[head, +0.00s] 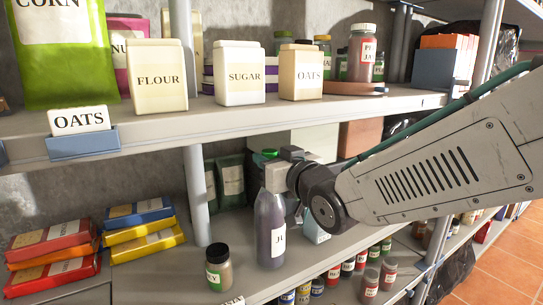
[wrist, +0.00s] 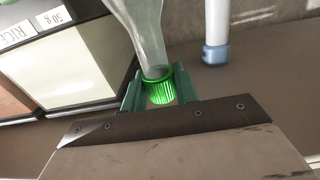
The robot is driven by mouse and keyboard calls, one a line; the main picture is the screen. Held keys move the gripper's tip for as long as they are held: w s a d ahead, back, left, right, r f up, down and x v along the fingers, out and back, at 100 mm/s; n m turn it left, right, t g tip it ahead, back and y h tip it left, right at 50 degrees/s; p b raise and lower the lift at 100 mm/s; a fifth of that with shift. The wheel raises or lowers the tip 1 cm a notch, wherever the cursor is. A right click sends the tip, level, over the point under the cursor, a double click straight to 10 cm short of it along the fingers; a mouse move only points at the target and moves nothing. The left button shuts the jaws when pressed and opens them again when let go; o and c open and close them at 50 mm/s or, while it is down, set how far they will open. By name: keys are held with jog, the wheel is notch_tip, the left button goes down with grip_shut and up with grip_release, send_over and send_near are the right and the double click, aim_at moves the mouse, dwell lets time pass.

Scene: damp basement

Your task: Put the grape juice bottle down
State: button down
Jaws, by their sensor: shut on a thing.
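The grape juice bottle (head: 270,225) is a tall dark purple bottle with a white label, upright over the lower shelf (head: 215,285) in the head view. Its base looks at or very near the shelf surface; I cannot tell whether it touches. My gripper (head: 277,160) is shut around the top of the bottle. In the wrist view the bottle's clear neck and green cap (wrist: 161,88) sit between the fingers of my gripper (wrist: 160,92).
A small dark-lidded jar (head: 219,270) stands left of the bottle. Stacked red and yellow boxes (head: 145,230) lie further left. A shelf post (head: 197,195) rises behind. Several small jars (head: 370,280) stand lower right. The upper shelf edge (head: 230,115) is overhead.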

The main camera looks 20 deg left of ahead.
jog(key=shift+w+d+f, duration=0.1)
jog(key=shift+d, duration=0.1)
jog(key=shift+f, duration=0.1)
jog(key=c, duration=1.1)
grip_release()
jog(key=shift+f, duration=0.15)
jog(key=v, duration=1.2)
